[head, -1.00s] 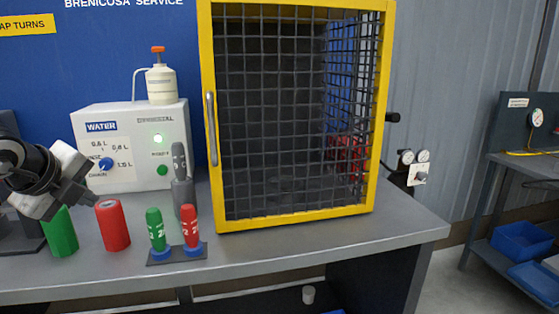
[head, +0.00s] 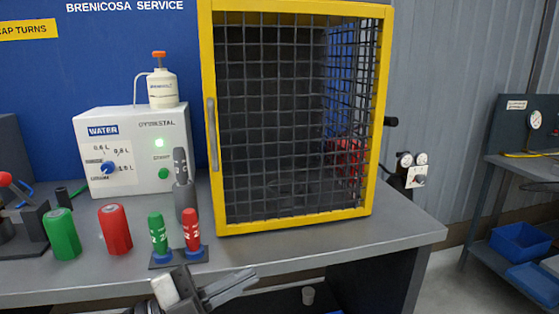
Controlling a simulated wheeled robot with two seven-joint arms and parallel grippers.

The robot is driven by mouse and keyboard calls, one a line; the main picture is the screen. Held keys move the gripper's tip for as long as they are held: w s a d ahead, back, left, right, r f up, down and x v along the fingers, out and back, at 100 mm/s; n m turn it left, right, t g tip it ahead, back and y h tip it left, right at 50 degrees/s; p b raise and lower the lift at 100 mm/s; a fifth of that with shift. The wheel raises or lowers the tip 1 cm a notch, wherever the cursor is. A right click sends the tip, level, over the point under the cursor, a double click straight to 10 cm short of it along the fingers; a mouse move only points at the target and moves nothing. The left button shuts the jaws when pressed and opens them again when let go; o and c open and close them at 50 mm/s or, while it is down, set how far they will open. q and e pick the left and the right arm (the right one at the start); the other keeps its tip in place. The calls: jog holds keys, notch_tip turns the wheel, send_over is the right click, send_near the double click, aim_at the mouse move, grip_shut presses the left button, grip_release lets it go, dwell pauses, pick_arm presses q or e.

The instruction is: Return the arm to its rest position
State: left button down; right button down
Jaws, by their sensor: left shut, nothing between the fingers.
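My left gripper (head: 232,284) shows at the bottom of the head view, in front of the bench's front edge. It is shut and empty, with its dark fingers pointing to the right. It is apart from the things on the bench. My right gripper is not in view. A green cylinder (head: 62,234) and a red cylinder (head: 115,229) stand on the bench at the left. A small stand beside them holds a green piece (head: 158,232) and a red piece (head: 191,229), both upright.
A yellow-framed mesh cage (head: 290,222) stands on the grey bench (head: 330,248), its door closed. A white water unit (head: 128,185) carries a bottle (head: 162,86). A dark fixture (head: 30,228) stands at far left. A second bench with blue bins (head: 520,242) is at right.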

pick_arm(q)
jog(key=s+a+f+n+t+y, duration=0.1)
jog(key=a+f+n+t+y, duration=0.25)
jog(key=f+n+y, duration=0.4)
jog(key=s+a+f+n+t+y, duration=0.1)
jog(key=a+f+n+t+y, duration=0.3)
jog(key=n, duration=0.6)
jog(key=s+f+n+g+y+p, duration=0.1)
jog(key=s+f+n+g+y, duration=0.2)
jog(key=s+f+g, duration=0.3)
jog(key=s+f, duration=0.4)
jog(key=f, duration=0.3)
jog(key=shift+s+a+f+n, duration=0.15)
jog(key=shift+s+f+n, duration=0.1)
jog(key=shift+s+n, duration=0.15)
